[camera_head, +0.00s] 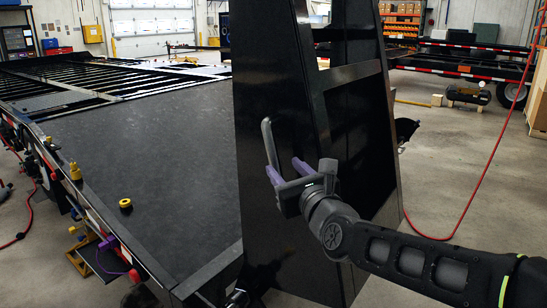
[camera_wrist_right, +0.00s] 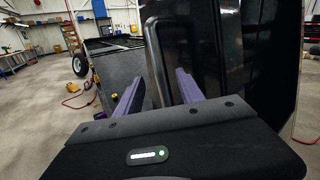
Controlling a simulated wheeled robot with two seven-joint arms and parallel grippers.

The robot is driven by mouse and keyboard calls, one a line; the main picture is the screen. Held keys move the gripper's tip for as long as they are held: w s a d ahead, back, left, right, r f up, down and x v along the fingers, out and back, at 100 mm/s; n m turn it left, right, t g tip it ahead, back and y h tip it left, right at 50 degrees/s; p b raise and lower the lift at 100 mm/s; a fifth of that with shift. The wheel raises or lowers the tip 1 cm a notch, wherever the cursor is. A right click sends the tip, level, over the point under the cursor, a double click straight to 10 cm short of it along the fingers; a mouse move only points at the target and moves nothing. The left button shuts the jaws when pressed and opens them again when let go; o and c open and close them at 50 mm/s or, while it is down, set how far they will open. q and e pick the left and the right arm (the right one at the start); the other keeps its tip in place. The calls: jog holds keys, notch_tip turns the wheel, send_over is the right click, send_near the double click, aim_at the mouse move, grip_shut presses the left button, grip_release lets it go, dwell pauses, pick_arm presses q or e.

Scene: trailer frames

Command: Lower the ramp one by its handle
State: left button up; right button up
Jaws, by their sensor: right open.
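The ramp (camera_head: 345,110) is a tall black panel standing upright at the end of the trailer (camera_head: 150,135). It also fills the right of the right wrist view (camera_wrist_right: 208,50). Its handle (camera_head: 268,143) is a grey upright bar on the ramp's side. My right gripper (camera_head: 288,170) is open, with its purple fingers at the lower part of the handle. In the right wrist view the handle (camera_wrist_right: 157,65) shows between the two fingertips, with a finger on either side. I cannot tell whether either finger touches it. My left gripper is not in view.
A yellow-and-black ring (camera_head: 126,204) lies on the trailer deck. A red hose (camera_head: 480,185) runs over the floor at the right. Another trailer (camera_head: 465,68) and a wooden crate (camera_head: 539,95) stand beyond. Open concrete floor lies right of the ramp.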

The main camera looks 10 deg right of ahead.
aim_at(275, 158)
jog(key=w, duration=0.2)
jog(key=w+p, duration=0.1)
jog(key=w, duration=0.2)
jog(key=w+a+p, duration=0.1)
jog(key=w, duration=0.1)
jog(key=shift+w, duration=0.4)
jog(key=shift+c, duration=0.3)
grip_shut()
dwell(0.9)
